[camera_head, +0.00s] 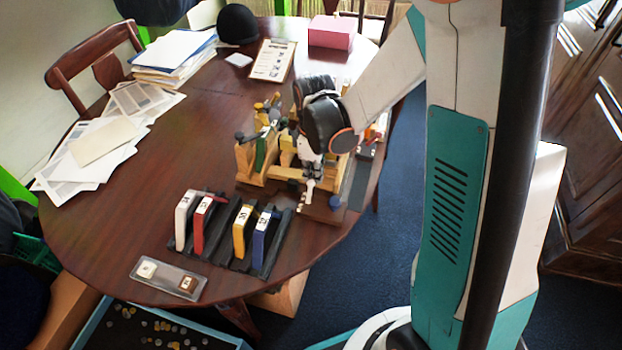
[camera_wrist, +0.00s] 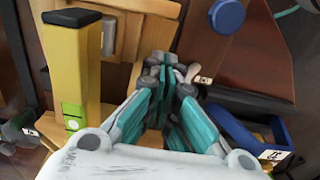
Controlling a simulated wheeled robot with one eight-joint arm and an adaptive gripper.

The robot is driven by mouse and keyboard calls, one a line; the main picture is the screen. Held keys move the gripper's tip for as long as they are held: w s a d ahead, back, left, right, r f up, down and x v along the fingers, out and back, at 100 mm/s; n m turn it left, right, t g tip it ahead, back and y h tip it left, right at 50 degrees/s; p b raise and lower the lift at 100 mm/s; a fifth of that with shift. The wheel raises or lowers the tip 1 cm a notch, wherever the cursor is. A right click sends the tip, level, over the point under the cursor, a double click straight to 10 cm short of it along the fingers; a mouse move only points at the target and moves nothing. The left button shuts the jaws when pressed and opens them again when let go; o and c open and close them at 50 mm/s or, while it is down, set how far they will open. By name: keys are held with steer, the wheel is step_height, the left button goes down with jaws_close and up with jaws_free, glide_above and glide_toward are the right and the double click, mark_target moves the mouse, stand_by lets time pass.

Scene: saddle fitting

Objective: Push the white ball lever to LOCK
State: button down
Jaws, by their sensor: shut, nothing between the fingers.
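My gripper (camera_wrist: 160,68) is shut and empty, pointing down at the wooden fixture in the wrist view. In the head view my gripper (camera_head: 308,186) is low at the near right end of the fixture (camera_head: 287,172). The label's wording cannot be read.
A rack of coloured plates (camera_head: 240,232) stands nearer. The table's left middle is clear.

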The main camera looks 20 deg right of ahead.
mark_target(309, 190)
steer(key=shift+s+a, duration=0.55)
steer(key=shift+s, duration=0.2)
steer(key=shift+s+a, duration=0.2)
steer(key=shift+s, duration=0.05)
steer(key=shift+s+a, duration=0.4)
steer(key=shift+s, duration=0.15)
steer(key=shift+w+d, duration=0.4)
steer(key=shift+w, duration=0.1)
steer(key=shift+r+p, duration=2.35)
steer(key=shift+r, duration=1.2)
